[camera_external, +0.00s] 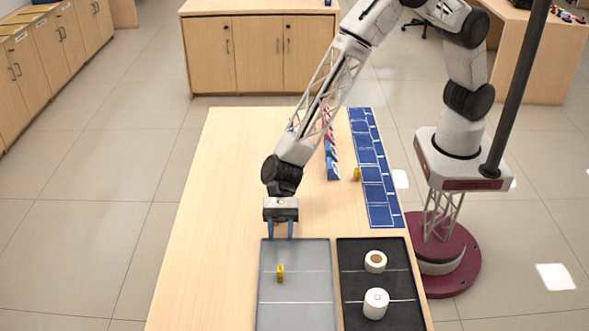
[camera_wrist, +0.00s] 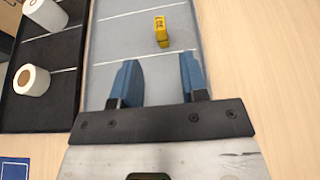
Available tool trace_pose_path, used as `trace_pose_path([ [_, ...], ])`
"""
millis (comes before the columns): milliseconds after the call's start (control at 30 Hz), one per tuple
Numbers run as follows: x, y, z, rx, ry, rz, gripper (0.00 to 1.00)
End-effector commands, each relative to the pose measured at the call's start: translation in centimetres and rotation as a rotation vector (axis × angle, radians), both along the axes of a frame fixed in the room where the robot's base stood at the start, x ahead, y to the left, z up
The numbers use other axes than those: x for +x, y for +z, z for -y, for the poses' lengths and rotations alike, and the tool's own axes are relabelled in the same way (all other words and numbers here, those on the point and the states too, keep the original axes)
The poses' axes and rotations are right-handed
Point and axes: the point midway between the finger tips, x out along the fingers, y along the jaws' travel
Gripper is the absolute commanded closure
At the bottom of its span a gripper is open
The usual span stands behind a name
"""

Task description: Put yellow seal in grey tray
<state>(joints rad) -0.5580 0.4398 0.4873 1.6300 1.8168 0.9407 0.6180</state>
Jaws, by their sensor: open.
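A small yellow seal (camera_external: 281,272) is in the grey tray (camera_external: 267,308), left of the tray's middle and near its upper dividing line. It also shows in the wrist view (camera_wrist: 160,31), beyond my fingertips. A second small yellow object (camera_external: 356,174) stands beside the blue sectioned strip; I cannot tell whether it is also a seal. My gripper (camera_external: 280,236) is open with its blue fingers pointing down at the tray's far edge. In the wrist view my gripper (camera_wrist: 160,65) has nothing between its fingers and is apart from the seal.
A black tray (camera_external: 349,298) right of the grey one holds two white rolls (camera_external: 375,261) (camera_external: 376,303). The blue strip (camera_external: 377,190) lies along the counter's right side. A row of blue, white and red items (camera_external: 332,160) stands beside it. The counter's left side is clear.

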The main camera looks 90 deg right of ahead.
Motion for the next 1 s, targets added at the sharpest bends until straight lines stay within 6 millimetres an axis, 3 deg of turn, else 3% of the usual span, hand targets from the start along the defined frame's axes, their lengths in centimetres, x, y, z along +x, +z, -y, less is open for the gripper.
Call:
trace_pose_path([
  [267, 0.0, 0.1, 0.1, 0.000, 0.001, 0.002, 0.60],
  [467, -0.1, 1.7, 1.1, -0.009, 0.022, 0.031, 0.60],
  [667, -0.7, 5.4, 4.5, -0.040, 0.081, 0.115, 0.60],
  [1000, -3.6, 13.7, 13.2, -0.134, 0.237, 0.325, 0.60],
])
